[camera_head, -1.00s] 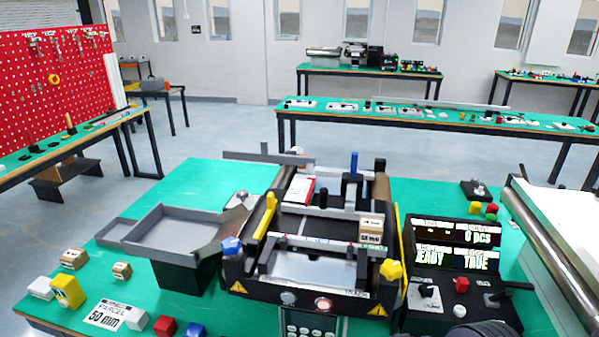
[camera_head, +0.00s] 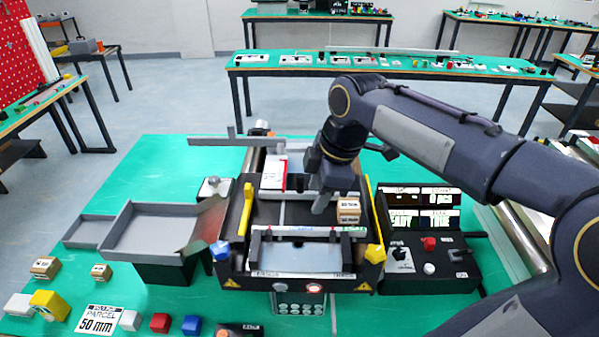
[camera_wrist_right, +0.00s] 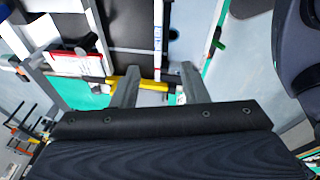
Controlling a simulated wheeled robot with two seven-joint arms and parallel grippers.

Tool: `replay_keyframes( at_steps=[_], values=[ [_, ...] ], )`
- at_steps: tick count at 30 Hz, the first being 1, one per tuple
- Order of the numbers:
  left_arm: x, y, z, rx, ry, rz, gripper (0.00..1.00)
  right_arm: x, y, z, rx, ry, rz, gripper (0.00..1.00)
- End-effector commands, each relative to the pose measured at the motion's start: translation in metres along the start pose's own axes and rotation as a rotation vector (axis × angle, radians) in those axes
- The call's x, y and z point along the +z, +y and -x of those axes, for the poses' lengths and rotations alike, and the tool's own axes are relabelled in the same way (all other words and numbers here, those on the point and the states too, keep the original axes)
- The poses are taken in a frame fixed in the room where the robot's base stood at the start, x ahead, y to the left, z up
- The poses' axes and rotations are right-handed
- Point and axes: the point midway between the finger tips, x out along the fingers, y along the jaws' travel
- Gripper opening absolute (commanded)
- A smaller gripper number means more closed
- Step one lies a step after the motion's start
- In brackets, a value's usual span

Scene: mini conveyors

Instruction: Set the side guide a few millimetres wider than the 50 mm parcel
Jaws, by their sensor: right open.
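My right gripper (camera_head: 319,203) is over the conveyor unit (camera_head: 236,235), among its rails, just left of a small cardboard box (camera_head: 348,206). In the right wrist view its two grey fingers (camera_wrist_right: 158,80) are apart with nothing between them. Beyond them lie a yellow bar (camera_wrist_right: 150,84) and a white rail with print (camera_wrist_right: 158,30). The blue-topped upright and grey guide parts seen earlier are now mostly hidden behind my right arm. I cannot tell whether a finger touches the guide. A card reading "PARCEL 50 mm" (camera_head: 98,319) lies at the front left. My left gripper is out of view.
A red and white box (camera_head: 273,172) sits on the conveyor's far left part. A grey tray (camera_head: 150,225) adjoins it on the left, and a control panel (camera_head: 425,235) stands right. Small boxes and coloured blocks lie front left.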

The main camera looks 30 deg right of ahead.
Motion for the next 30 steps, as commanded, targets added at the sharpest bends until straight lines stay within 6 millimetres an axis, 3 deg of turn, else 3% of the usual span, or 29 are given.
replay_keyframes(
  at_steps=[1,3,6,12,19,30],
  values=[
    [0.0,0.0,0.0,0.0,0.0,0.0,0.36,-0.004,0.025,-0.003,-0.026,-0.031,0.136,0.4],
    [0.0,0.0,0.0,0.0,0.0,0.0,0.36,-0.007,0.058,-0.006,-0.068,-0.07,0.353,0.4],
    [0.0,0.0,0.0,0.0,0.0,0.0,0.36,-0.011,0.097,-0.016,-0.139,-0.107,0.634,0.4],
    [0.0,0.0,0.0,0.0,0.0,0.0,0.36,-0.013,0.139,-0.035,-0.244,-0.12,0.973,0.4],
    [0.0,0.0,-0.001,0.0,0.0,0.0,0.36,-0.009,0.144,-0.051,-0.272,-0.118,1.049,0.4],
    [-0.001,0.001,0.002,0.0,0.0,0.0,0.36,0.002,0.134,-0.103,-0.268,-0.117,1.046,0.4]
  ],
)
